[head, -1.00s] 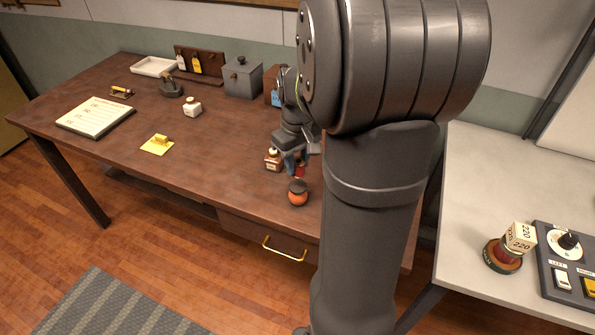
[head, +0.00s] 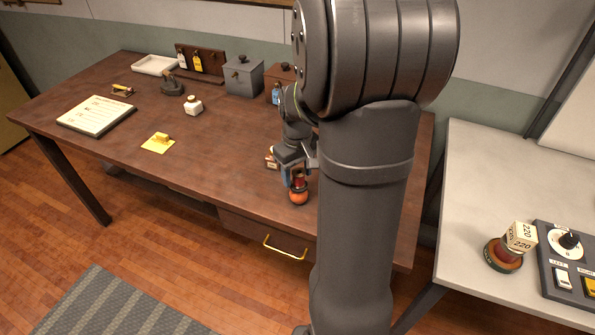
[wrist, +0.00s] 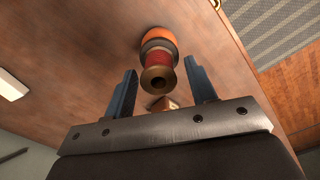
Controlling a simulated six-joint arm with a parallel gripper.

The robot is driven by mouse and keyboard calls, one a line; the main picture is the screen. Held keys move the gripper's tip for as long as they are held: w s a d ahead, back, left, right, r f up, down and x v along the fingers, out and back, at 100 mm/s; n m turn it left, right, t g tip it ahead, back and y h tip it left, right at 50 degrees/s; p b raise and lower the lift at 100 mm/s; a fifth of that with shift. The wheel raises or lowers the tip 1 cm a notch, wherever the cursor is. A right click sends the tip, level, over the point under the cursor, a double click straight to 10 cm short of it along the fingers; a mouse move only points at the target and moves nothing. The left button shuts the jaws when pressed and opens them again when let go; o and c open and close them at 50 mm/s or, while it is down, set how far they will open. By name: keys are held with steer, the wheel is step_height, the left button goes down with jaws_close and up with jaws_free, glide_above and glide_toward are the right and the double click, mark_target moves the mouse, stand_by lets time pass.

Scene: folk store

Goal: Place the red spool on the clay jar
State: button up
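The red spool (wrist: 158,64), with brownish flanges, stands end-on over the dark lid of the orange clay jar (wrist: 157,36) in the wrist view. In the head view the spool (head: 299,183) appears directly on top of the clay jar (head: 298,198), near the front edge of the brown desk. My gripper (wrist: 163,90) has its two blue fingers on either side of the spool, with a visible gap on both sides. In the head view my gripper (head: 293,174) is low over the jar, partly hiding the spool.
A small labelled bottle (head: 271,158) stands close behind my gripper. Grey box (head: 243,77) stands at the back. The front left of the desk is clear.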

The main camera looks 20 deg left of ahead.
steer(key=shift+r, duration=0.1)
step_height(320, 180, up, 12)
stand_by(0.5)
steer(key=shift+f, duration=4.2)
